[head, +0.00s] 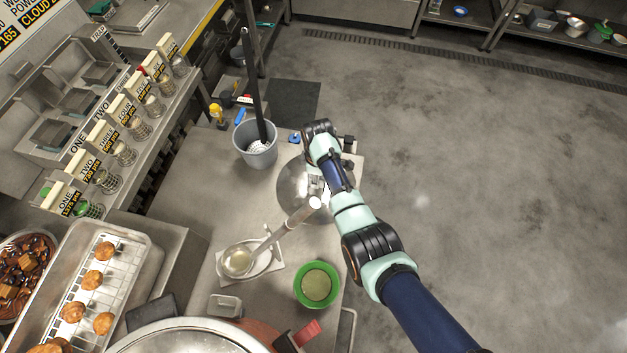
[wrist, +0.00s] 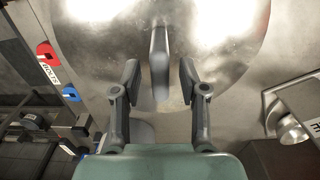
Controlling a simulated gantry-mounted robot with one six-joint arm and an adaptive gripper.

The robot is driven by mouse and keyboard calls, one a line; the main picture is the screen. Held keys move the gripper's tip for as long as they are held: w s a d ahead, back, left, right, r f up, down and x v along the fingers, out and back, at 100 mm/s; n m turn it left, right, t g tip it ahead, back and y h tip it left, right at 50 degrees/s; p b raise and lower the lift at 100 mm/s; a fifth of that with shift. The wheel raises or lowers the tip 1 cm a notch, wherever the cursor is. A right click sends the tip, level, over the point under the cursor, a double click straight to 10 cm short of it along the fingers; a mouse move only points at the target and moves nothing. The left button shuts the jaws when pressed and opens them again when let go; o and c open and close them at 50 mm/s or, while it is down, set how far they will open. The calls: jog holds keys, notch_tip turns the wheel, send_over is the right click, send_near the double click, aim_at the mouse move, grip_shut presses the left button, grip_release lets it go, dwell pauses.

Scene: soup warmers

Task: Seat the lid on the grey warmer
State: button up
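A round shiny metal lid (head: 291,184) lies on the steel counter in the head view, partly hidden by my arm. In the wrist view the lid (wrist: 230,30) fills the upper middle, and its upright handle (wrist: 160,65) stands between my fingers. My gripper (wrist: 160,80) is open, with one finger on each side of the handle and a visible gap to both. In the head view my gripper is over the lid, mostly hidden by the wrist. A large round metal-topped vessel (head: 190,340) is cut off at the bottom edge; I cannot tell whether it is the grey warmer.
A ladle (head: 238,261) rests on a dish, its handle reaching toward the lid. A green bowl (head: 317,286) stands near the counter's right edge. A grey bucket (head: 258,155) with a tall dark pole is behind the lid. A tray of round brown food (head: 135,258) is at left.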

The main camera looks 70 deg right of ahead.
grip_shut()
jog(key=shift+r+p, duration=0.85)
jog(key=shift+p, duration=0.1)
notch_tip(320, 180, up, 4)
jog(key=p, duration=0.3)
jog(key=shift+f+p, duration=0.2)
jog(key=shift+p, duration=0.2)
jog(key=shift+f, duration=0.1)
dwell(0.4)
